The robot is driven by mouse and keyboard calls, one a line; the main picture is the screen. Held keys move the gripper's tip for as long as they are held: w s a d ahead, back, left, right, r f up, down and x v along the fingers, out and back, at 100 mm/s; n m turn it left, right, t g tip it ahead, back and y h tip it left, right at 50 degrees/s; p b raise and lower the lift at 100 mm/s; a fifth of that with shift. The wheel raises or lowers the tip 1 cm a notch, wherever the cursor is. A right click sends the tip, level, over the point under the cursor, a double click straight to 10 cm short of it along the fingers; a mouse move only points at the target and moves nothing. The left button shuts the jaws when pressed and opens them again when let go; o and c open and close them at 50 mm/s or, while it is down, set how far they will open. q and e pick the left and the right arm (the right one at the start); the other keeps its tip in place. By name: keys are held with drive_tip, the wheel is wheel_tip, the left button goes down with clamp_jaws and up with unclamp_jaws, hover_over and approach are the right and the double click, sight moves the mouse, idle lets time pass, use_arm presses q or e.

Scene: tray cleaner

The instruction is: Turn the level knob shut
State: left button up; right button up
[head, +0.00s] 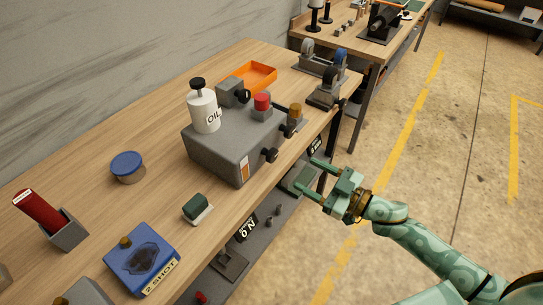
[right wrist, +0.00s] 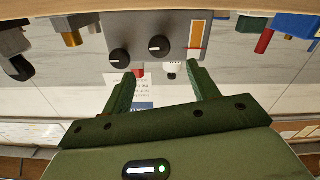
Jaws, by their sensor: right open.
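The grey box-shaped machine (head: 225,150) stands on the wooden bench, with two black knobs on its front face. One knob (head: 270,155) is nearer the orange gauge strip (head: 243,167); the other (head: 287,131) is farther along. I cannot tell which is the level knob. In the right wrist view, the picture is upside down and the knobs show as the gauge-side one (right wrist: 159,46) and the other (right wrist: 120,58), each with a pale pointer mark. My right gripper (head: 307,175) is open and empty, in front of the machine, apart from the knobs. My left gripper is not in view.
A white oil bottle (head: 204,112) and red button (head: 262,102) are on top of the machine. An orange tray (head: 254,77) lies behind. A blue box (head: 141,259) and a green-topped block (head: 197,207) are nearer. A shelf (head: 240,260) is below; open floor lies right.

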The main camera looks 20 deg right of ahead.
sight(275, 157)
drive_tip(key=b+x, duration=0.1)
drive_tip(key=x, duration=1)
drive_tip(key=shift+w+a, duration=0.1)
drive_tip(key=shift+w, duration=0.1)
drive_tip(key=c, duration=1)
